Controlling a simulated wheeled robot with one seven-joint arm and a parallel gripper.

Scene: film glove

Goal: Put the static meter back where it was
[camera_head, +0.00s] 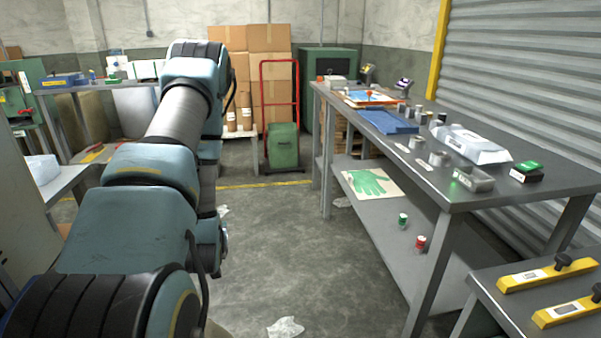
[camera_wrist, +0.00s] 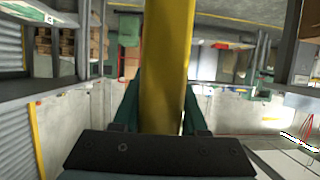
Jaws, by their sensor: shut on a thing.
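In the wrist view my gripper (camera_wrist: 163,104) is shut on a long, smooth yellow thing (camera_wrist: 168,45), which I take to be the static meter. It stands between the two teal fingers and runs up out of the top of the picture. No display or label shows on it from here. In the head view my arm is raised at the left, and my gripper and what it holds are hidden behind it.
A grey workbench (camera_head: 466,198) on the right holds a blue tray (camera_head: 388,121), a clear-lidded box (camera_head: 473,144) and several metal pots. Two small devices (camera_head: 367,73) (camera_head: 403,86) stand at its back. Two yellow bars (camera_head: 546,273) (camera_head: 568,311) lie on a nearer table. The middle floor is mostly clear.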

